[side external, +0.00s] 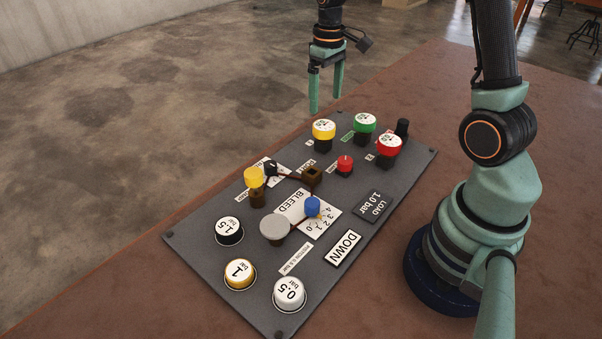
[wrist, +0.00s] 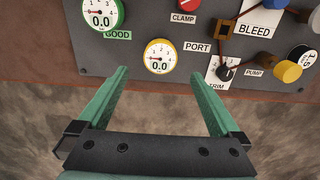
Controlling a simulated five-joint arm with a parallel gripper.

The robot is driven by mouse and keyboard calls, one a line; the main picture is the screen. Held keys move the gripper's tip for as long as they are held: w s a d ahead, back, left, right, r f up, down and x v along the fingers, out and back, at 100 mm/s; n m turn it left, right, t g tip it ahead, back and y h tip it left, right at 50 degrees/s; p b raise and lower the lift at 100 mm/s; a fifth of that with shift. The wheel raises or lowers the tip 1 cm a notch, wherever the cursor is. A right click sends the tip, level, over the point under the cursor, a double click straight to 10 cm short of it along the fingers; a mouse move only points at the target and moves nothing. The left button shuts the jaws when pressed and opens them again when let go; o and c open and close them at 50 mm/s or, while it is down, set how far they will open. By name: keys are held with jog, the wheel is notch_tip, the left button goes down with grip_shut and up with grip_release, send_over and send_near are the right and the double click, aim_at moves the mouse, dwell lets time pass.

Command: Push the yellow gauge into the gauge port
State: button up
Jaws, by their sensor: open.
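The yellow gauge (side external: 323,129), yellow-rimmed with a white dial, stands upright in a dark holder at the panel's far side. In the wrist view the yellow gauge (wrist: 160,57) lies just beyond and between my fingertips, reading 0.0. The gauge port (side external: 312,175) is a brown square socket nearer the panel's middle, empty as far as I can see. In the wrist view the port (wrist: 222,29) is to the right of the gauge, near the PORT label. My gripper (side external: 326,100) is open and empty, pointing down, above the panel's far edge, apart from the gauge.
Green (side external: 365,122) and red (side external: 389,145) gauges stand to the right of the yellow one. A red clamp knob (side external: 345,165), blue knob (side external: 312,206), yellow pump knob (side external: 254,176) and grey disc (side external: 274,226) rise from the panel (side external: 205,270). Several round weights lie at the near-left end.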

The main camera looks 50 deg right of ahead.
aim_at(324, 125)
jog(key=shift+f, duration=4.75)
grip_shut()
